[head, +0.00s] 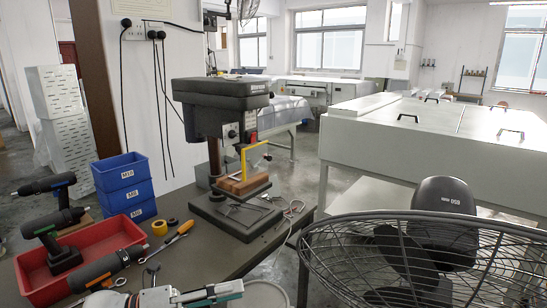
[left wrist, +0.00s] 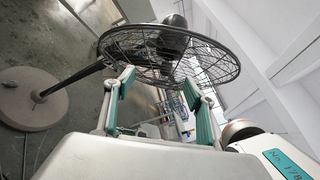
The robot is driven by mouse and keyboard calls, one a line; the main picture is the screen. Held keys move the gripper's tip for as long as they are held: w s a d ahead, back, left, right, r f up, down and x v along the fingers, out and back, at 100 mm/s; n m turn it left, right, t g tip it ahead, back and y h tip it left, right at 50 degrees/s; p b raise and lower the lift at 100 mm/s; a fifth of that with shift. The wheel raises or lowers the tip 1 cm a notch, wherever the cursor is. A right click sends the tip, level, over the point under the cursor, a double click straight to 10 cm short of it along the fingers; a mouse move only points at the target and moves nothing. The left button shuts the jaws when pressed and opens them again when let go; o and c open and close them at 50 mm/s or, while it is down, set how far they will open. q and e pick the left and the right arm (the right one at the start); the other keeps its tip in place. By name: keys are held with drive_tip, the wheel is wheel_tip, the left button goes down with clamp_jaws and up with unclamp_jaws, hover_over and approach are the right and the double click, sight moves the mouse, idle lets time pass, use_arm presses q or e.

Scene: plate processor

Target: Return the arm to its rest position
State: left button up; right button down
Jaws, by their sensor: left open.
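My left gripper (head: 212,294) shows at the bottom edge of the head view, near the front of the dark workbench (head: 222,258). Only part of it is in the frame. In the left wrist view its two green-padded fingers (left wrist: 159,98) stand wide apart. Nothing is held between them. Behind the fingers is a black wire-cage fan (left wrist: 165,55) with a round base on the floor. My right gripper is in neither view.
On the bench are a drill press (head: 222,110), stacked blue bins (head: 123,185), a red tray (head: 125,232) with power tools, and an orange-handled tool (head: 178,232). The large fan (head: 420,255) stands at the bottom right. A white cabinet (head: 400,150) is behind it.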

use_arm(q)
drive_tip(key=s+a+f+n+t+y, duration=0.2)
drive_tip(key=a+f+n+t+y, duration=0.75)
drive_tip(key=a+f+n, duration=0.85)
drive_tip(key=s+a+f+n+g+y, duration=0.2)
drive_tip(key=s+a+f+n+y, duration=0.1)
drive_tip(key=s+f+n, duration=0.4)
drive_tip(key=s+a+f+n+g+y, duration=0.3)
drive_tip(key=s+f+n, duration=0.2)
drive_tip(key=s+f, duration=0.4)
drive_tip(key=w+d+n+t, duration=0.1)
drive_tip(key=d+n, duration=0.4)
drive_tip(key=d, duration=0.8)
drive_tip(key=shift+r+h, duration=0.35)
drive_tip(key=shift+r, duration=0.1)
